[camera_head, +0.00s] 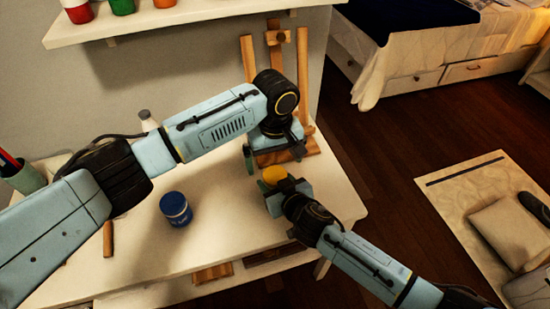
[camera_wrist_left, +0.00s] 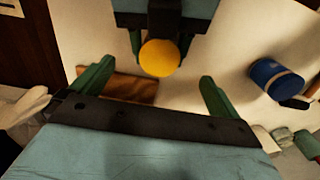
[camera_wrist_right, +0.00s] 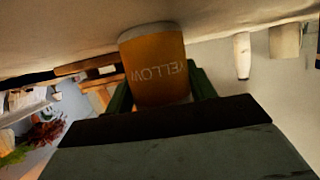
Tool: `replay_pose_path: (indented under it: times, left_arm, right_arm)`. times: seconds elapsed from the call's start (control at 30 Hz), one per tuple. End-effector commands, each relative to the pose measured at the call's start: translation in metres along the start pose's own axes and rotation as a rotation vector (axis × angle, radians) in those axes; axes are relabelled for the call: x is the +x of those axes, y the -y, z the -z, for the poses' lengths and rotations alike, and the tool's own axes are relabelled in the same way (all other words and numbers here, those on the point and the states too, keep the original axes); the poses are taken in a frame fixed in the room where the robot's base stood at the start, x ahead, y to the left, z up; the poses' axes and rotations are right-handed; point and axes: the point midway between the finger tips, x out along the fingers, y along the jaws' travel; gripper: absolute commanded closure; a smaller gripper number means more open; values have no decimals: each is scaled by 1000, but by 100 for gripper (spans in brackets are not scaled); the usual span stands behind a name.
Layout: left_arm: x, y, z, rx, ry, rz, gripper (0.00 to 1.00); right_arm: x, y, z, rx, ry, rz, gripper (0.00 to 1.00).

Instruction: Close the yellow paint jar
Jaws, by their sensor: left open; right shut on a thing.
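The yellow paint jar (camera_head: 273,175) is at the right part of the white table, gripped by my right gripper (camera_head: 283,187). In the right wrist view the orange-yellow jar (camera_wrist_right: 157,65) with YELLOW lettering sits between the green fingers. In the left wrist view its round yellow top (camera_wrist_left: 160,58) faces the camera; I cannot tell whether this is a lid or open paint. My left gripper (camera_head: 274,153) is open and empty, just behind the jar in the head view. In its wrist view the top lies between and beyond the fingers (camera_wrist_left: 155,87). No separate lid is identifiable.
A blue jar (camera_head: 176,208) stands on the white table (camera_head: 235,225), left of the yellow one. A wooden easel (camera_head: 303,75) stands behind my left gripper. A green pencil cup (camera_head: 25,178) is at the left. A shelf (camera_head: 150,20) with several jars hangs above.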

Motion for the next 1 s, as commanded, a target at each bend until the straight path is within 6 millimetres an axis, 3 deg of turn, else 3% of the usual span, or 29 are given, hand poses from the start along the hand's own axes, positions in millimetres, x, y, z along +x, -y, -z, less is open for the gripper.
replay_pose_path:
  times: [0.27, 0.7, 1.0]
  left_arm:
    - [-8, 0, 0, 1, 0, -1, 0]
    - [-94, 0, 0, 1, -1, -2, 0]
    - [-120, 0, 0, 1, 0, 0, 0]
  right_arm:
    - [0, -1, 0, 0, 1, -1, 100]
    - [0, 0, 0, 0, 1, -1, 100]
    - [0, 0, 0, 0, 1, -1, 100]
